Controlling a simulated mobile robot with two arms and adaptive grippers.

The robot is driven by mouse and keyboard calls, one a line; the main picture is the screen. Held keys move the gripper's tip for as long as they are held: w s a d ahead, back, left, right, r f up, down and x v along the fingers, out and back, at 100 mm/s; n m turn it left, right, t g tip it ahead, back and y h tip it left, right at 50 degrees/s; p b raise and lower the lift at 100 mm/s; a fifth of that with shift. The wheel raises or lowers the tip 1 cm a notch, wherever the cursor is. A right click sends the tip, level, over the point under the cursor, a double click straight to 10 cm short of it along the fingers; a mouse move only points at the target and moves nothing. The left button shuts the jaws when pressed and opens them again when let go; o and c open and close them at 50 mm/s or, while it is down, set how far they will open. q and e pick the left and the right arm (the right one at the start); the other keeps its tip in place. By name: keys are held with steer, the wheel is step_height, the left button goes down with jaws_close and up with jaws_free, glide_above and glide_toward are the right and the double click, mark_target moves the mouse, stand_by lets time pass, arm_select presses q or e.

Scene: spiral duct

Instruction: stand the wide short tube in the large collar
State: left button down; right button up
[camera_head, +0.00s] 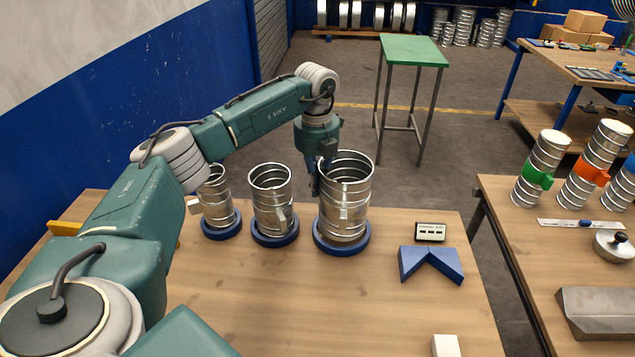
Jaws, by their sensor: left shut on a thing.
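The wide short tube (350,205), ribbed shiny metal with a pale tab on its front, is upright at the large collar (325,249), a blue ring on the wooden table. Its lower end appears to be inside the ring; whether it rests on the bottom cannot be told. My left gripper (317,188) points down at the tube's left rim and is shut on its wall. The fingertips are partly hidden by the tube wall. My right gripper is not in view.
A medium tube (271,205) and a narrow tube (216,200) stand in smaller blue collars to the left. A blue V-shaped block (430,264) and a small display box (430,232) lie to the right. The table's front middle is clear.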

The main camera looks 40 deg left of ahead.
arm_select(q)
steer(key=shift+f+b, duration=0.9)
steer(key=shift+f, duration=1.1)
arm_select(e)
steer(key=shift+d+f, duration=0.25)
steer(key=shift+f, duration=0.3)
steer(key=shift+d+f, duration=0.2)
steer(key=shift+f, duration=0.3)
arm_select(q)
steer(key=c, duration=1.8)
jaws_free()
steer(key=shift+c, duration=0.2)
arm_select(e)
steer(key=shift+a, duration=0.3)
arm_select(q)
steer(key=shift+r, duration=0.1)
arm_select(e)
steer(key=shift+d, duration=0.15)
